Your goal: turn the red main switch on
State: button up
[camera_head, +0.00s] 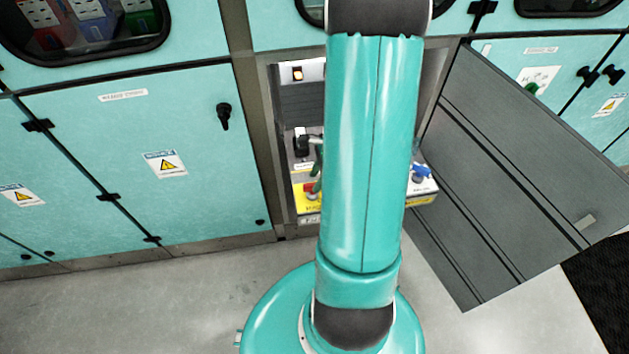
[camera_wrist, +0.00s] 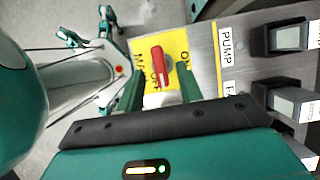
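The red main switch (camera_wrist: 158,65) sits on a yellow plate (camera_wrist: 175,40) in the wrist view. Its red handle runs nearly up and down in that picture, tilted slightly, with a grey round part beside it. Black lettering flanks it, partly hidden on the left and "ON" at the right. My gripper (camera_wrist: 161,74) is open, with one green finger to each side of the switch's lower end; I cannot tell whether either finger touches it. In the head view the red switch (camera_head: 311,188) shows small beside my arm, which hides much of the panel.
Dark switches (camera_wrist: 288,38) and a "PUMP" label (camera_wrist: 227,45) lie right of the plate. In the head view, an open grey door (camera_head: 510,170) stands right of the cabinet recess. A blue handle (camera_head: 421,172) shows right of my arm. Grey floor (camera_head: 150,310) is clear at left.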

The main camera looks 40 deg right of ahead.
jog(key=shift+x, duration=1.2)
jog(key=shift+c, duration=0.3)
grip_shut()
